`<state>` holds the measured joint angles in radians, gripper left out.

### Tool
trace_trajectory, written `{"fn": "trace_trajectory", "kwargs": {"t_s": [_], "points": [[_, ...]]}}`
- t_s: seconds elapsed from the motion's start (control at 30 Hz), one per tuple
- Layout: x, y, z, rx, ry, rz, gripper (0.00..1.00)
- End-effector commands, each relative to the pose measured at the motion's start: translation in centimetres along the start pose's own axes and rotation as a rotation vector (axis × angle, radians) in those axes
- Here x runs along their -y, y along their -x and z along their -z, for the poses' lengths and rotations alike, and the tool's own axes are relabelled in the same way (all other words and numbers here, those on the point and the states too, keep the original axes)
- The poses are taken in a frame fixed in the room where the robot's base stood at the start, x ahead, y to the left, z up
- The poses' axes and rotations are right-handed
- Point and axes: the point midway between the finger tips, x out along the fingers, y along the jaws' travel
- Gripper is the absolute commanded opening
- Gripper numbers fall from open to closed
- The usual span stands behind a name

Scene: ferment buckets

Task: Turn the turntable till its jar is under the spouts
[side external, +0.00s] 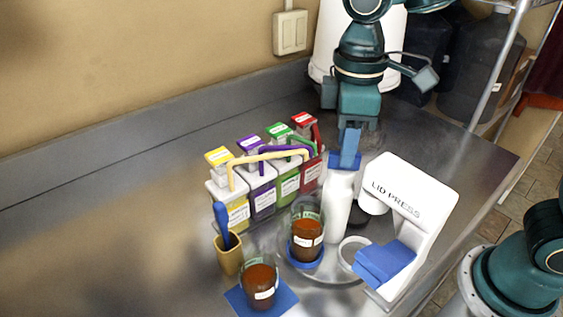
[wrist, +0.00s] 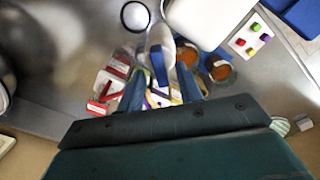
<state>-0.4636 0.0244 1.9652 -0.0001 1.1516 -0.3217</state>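The turntable is a shiny round plate (side external: 325,274) in front of the pump bottles. A jar with reddish-brown contents (side external: 306,240) stands on it in a blue holder and also shows in the wrist view (wrist: 187,53). The yellow, purple, green and red spouts (side external: 290,151) bend rightward from the bottles, behind and above this jar. Whether the jar is exactly below their ends is unclear. My gripper (side external: 346,158) is over a white upright bottle (side external: 339,205). In the wrist view my gripper (wrist: 160,88) has its blue fingers apart, with a blue piece between them.
A second brown-filled jar (side external: 260,285) stands on a blue mat (side external: 285,298) at the front. A tan cup (side external: 228,258) with a blue-handled tool is left of it. The white lid press (side external: 412,205) stands close on the right. The left counter is clear.

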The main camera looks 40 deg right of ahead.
Motion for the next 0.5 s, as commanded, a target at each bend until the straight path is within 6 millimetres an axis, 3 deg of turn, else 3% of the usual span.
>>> {"fn": "trace_trajectory", "kwargs": {"t_s": [0.2,0.5], "points": [[0.0,-1.5,-0.1,0.002,0.000,0.001,0.35],[0.0,-1.7,0.0,0.000,0.000,0.000,0.35]]}}
